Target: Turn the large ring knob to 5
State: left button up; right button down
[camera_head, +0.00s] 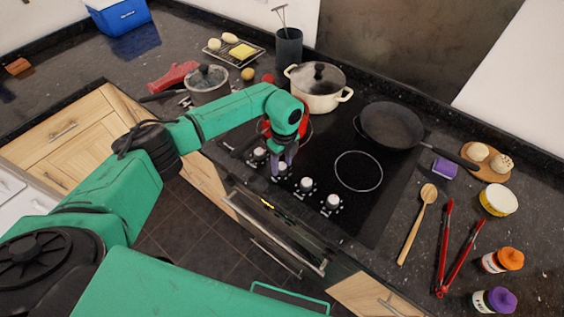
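The black cooktop (322,160) has a row of white-and-silver knobs along its front edge. The knobs include a leftmost one (260,153), one to the right of my gripper (307,184) and the rightmost one (333,201). I cannot tell which one is the large ring knob, and no dial numbers are readable. My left gripper (283,160) points down at the second knob from the left (283,171), with its fingers over or touching it. The fingers partly hide that knob, and their gap is too small to judge. My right gripper is not in view.
A cream pot (317,86) and a frying pan (391,125) stand on the back of the cooktop. A white ring (358,171) marks a bare burner. A wooden spoon (418,223) and red tongs (457,255) lie to the right. A lidded saucepan (208,84) stands behind my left arm.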

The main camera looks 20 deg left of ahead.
pick_arm(q)
jog(key=shift+w, duration=0.1)
jog(key=c, duration=0.5)
grip_shut()
jog(key=shift+f, duration=0.1)
